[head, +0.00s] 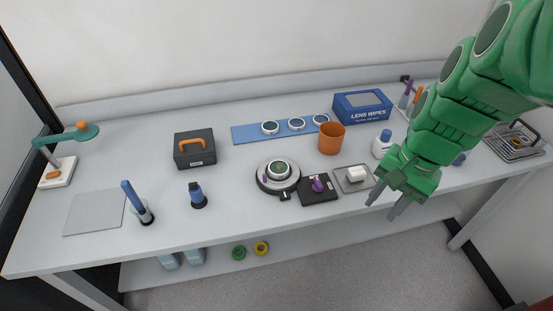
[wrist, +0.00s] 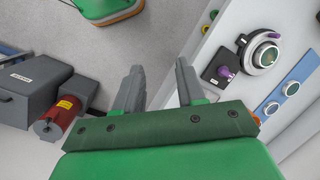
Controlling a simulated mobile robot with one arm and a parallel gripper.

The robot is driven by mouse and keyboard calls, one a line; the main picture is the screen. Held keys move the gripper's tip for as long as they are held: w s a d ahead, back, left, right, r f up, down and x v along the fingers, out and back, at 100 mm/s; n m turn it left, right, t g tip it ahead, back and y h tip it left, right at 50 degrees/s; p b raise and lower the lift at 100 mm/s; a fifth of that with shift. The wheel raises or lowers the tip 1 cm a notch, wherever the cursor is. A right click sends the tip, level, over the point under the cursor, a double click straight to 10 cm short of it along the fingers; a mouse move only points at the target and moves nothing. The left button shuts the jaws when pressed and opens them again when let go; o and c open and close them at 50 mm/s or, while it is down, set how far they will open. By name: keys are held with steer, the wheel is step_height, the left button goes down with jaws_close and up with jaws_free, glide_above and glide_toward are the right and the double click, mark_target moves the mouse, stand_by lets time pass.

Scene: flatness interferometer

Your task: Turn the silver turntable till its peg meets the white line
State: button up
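The silver turntable (head: 270,188) sits near the front middle of the bench, with a dark round piece (head: 279,168) on top. A small purple peg (head: 264,178) shows at its left side. The white line cannot be made out clearly. The turntable also shows at the upper right of the wrist view (wrist: 254,58). My gripper (head: 382,209) is open and empty, to the right of the turntable, beyond the bench's front edge in the head view. Its two fingers stand apart in the wrist view (wrist: 158,67), with nothing between them.
A black box with a purple knob (head: 318,185) stands right beside the turntable. Farther right is a tray (head: 347,187) with a white block. An orange cup (head: 331,138) and a blue strip (head: 244,134) with round mirrors lie behind. Bare bench (head: 235,225) lies front left.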

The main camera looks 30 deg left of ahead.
steer(key=w+a+f, duration=0.1)
steer(key=w+a, duration=0.4)
steer(key=a, duration=0.1)
steer(key=t+h, duration=0.2)
glide_above(265, 175)
step_height(265, 175, down, 9)
steer(key=shift+s+a+f, duration=0.1)
steer(key=shift+f, duration=3.8)
jaws_close()
